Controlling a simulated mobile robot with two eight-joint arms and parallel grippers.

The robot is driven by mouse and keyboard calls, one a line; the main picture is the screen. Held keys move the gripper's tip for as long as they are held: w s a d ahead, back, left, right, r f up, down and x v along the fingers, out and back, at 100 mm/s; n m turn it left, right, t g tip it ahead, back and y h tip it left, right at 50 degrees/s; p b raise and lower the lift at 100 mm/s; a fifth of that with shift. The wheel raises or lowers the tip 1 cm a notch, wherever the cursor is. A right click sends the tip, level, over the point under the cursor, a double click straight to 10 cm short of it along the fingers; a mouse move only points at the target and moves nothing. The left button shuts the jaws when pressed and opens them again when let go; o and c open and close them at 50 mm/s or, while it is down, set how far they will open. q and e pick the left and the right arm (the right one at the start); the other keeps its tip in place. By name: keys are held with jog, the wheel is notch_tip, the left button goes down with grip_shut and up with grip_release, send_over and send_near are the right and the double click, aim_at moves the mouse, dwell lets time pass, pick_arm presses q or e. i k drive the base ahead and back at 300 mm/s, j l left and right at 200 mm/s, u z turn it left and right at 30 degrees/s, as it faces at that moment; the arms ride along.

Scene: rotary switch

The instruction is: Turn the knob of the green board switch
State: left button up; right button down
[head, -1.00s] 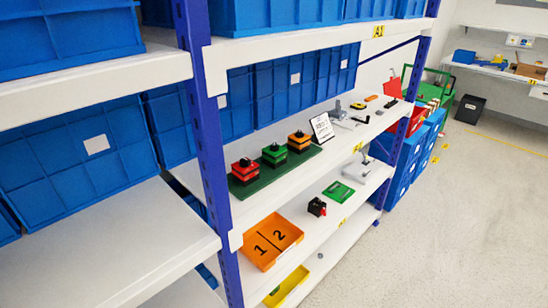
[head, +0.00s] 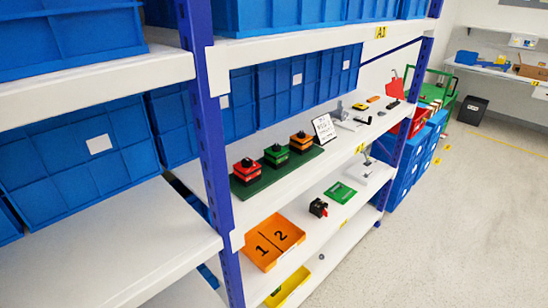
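A dark green board (head: 262,184) lies on the middle shelf, just right of the near blue post. Three rotary switches with black knobs stand on it in a row: a red switch (head: 247,173), a green switch (head: 277,156) and an orange switch (head: 301,143). The green switch is in the middle, and its black knob (head: 276,148) is on top. The knob's exact angle is too small to tell. Neither of my grippers is in view.
A white sign (head: 324,127) stands right of the board, with small tools beyond it. A blue post (head: 205,120) rises left of the switches. Blue crates (head: 282,88) fill the back. An orange tray (head: 273,243) marked 1 and 2 sits below.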

aim_at(276, 148)
jog(key=i+l+u, duration=0.1)
jog(key=u, duration=0.4)
jog(key=i+l+u, duration=0.1)
jog(key=l+u, duration=0.2)
jog(key=u, duration=0.2)
jog(key=l+u, duration=0.4)
jog(key=l, duration=0.65)
jog(key=i, duration=0.05)
